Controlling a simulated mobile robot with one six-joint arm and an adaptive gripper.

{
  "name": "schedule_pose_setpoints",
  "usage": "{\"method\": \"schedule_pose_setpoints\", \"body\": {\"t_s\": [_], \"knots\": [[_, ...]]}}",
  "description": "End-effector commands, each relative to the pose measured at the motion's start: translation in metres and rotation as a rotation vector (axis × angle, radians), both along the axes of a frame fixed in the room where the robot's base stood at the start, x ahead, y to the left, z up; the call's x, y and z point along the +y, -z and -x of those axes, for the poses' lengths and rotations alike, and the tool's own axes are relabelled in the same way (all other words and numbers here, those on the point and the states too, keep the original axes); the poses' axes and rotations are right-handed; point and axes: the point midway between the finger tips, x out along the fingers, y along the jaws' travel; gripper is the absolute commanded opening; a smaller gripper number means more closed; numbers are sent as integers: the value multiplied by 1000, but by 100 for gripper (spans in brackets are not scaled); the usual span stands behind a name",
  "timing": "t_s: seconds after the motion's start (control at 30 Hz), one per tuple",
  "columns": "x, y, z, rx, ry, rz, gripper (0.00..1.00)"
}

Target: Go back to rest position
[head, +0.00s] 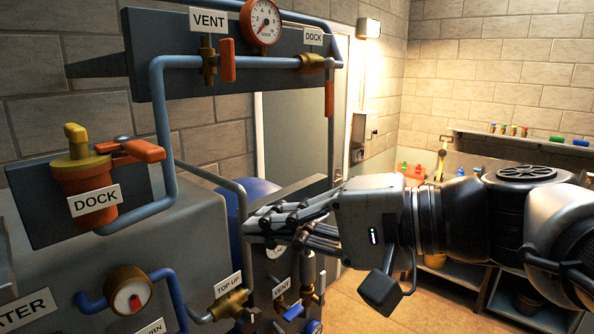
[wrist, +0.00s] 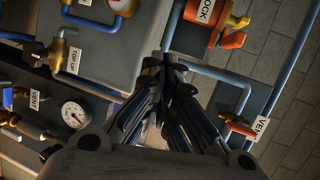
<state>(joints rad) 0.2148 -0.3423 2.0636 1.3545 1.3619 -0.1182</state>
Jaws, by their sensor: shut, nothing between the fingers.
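My gripper (head: 262,222) is shut and empty in the head view. It reaches in from the right, its fingers pointing left, in front of the pipework and above the lower valves. In the wrist view my gripper (wrist: 165,65) shows its dark fingers together, with nothing visible between them. The arm comes from the right side of the head view. The orange dock unit (head: 90,180) with its yellow cap is left of the fingers, apart from them. It also shows at the top of the wrist view (wrist: 205,22).
A vent valve (head: 228,62), a gauge (head: 262,20) and a dock lever (head: 329,98) are on the upper panel. A top-up valve (head: 230,303) sits below my fingers. Blue-grey pipes (head: 160,120) run close by. A shelf (head: 520,137) is at the right; the floor (head: 430,300) shows clear below my arm.

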Motion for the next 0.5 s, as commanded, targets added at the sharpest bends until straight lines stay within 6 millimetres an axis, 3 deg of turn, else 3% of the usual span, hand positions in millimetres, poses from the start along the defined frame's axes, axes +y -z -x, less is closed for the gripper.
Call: {"method": "schedule_pose_setpoints", "body": {"t_s": [0.03,0.1,0.3,0.4,0.5], "knots": [[1,43,13,23,-2,90,0],[-6,96,30,52,-2,233,0],[-52,236,78,78,-5,666,0],[-89,295,98,52,-13,894,0],[-125,337,112,9,-24,1093,0]]}}
